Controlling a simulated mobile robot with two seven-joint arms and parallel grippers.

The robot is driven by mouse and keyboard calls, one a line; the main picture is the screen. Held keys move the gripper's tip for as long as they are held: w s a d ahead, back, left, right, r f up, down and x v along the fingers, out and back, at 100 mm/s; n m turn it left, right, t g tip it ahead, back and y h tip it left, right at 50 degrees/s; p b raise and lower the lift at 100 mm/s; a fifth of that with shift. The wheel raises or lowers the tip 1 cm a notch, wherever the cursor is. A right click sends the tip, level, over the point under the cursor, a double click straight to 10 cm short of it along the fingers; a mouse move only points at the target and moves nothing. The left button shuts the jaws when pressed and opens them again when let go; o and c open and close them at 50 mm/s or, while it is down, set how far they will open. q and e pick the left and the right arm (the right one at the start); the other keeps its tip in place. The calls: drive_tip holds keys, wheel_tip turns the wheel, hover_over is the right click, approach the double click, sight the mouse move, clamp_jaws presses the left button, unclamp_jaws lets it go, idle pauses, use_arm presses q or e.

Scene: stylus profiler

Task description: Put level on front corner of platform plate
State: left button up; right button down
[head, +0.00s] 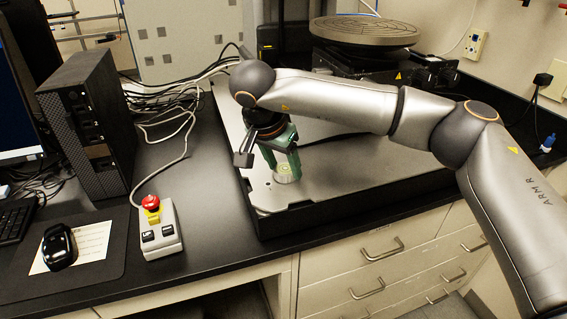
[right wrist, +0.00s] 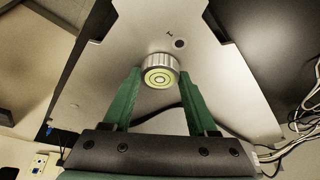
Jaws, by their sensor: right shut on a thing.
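The level (head: 288,175) is a small round silver bubble level with a yellow-green face. It is at the front left corner of the grey metal platform plate (head: 345,165). In the right wrist view the level (right wrist: 160,78) sits between the green fingertips, face toward the camera, with the plate (right wrist: 95,75) behind it. My right gripper (head: 283,160) points down and is shut on the level. The level looks upright and at or very near the plate surface; I cannot tell whether it touches. My left gripper is not in view.
A control box (head: 160,238) with a red button, a mouse (head: 58,246) and a black computer tower (head: 90,125) are to the left. Cables lie behind. Drawers are below the bench edge.

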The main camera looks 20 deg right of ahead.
drive_tip(key=shift+c, duration=1)
unclamp_jaws()
drive_tip(key=shift+f, duration=0.1)
drive_tip(key=shift+r, duration=0.3)
drive_tip(key=v, duration=1.2)
drive_tip(key=shift+s+f, duration=0.15)
